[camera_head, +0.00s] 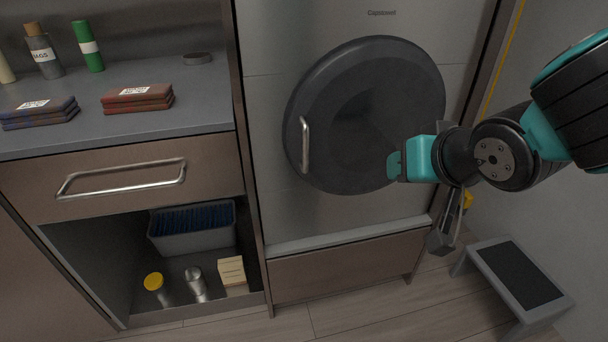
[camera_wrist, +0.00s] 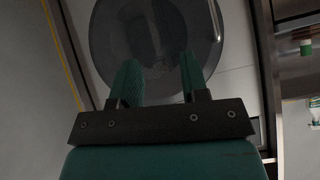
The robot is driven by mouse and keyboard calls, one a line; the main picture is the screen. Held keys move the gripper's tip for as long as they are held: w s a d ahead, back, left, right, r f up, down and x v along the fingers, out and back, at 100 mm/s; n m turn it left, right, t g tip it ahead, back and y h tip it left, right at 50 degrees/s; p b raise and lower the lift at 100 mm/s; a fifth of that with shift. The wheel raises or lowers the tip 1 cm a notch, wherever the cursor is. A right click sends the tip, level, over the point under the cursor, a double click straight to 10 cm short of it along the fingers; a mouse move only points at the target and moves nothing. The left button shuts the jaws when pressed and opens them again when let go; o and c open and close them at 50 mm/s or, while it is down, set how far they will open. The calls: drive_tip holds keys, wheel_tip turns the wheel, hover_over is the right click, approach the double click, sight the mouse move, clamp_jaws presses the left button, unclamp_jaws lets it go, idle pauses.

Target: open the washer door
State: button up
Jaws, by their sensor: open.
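The washer (camera_head: 275,95) has a round dark door (camera_head: 350,75) that looks shut. A pale vertical bar handle (camera_head: 305,145) is on the door's left side. My gripper (camera_head: 394,166) is in front of the door's lower right part in the head view, to the right of the handle and apart from it. In the wrist view, my gripper's two teal fingers (camera_wrist: 160,76) are spread with nothing between them, facing the door (camera_wrist: 110,40).
A counter (camera_head: 200,100) with folded cloths and bottles stands left of the washer, above a drawer with a bar handle (camera_head: 122,178) and an open shelf. A step stool (camera_head: 515,277) is on the floor at the right, near the wall. The space before the door's left half looks clear.

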drive_tip(key=w+a+f+t+b, duration=0.3)
drive_tip(key=w+f+t+b, duration=0.1)
drive_tip(key=f+b, duration=0.2)
drive_tip(key=n+t+y+b, duration=0.3)
drive_tip(key=n+y+b, duration=0.1)
drive_tip(key=y+b, duration=0.1)
approach(307, 141)
drive_tip(key=p+x, duration=0.9)
drive_tip(key=x, duration=0.2)
drive_tip(key=shift+p, duration=0.3)
drive_tip(key=shift+c, duration=0.4)
clamp_jaws()
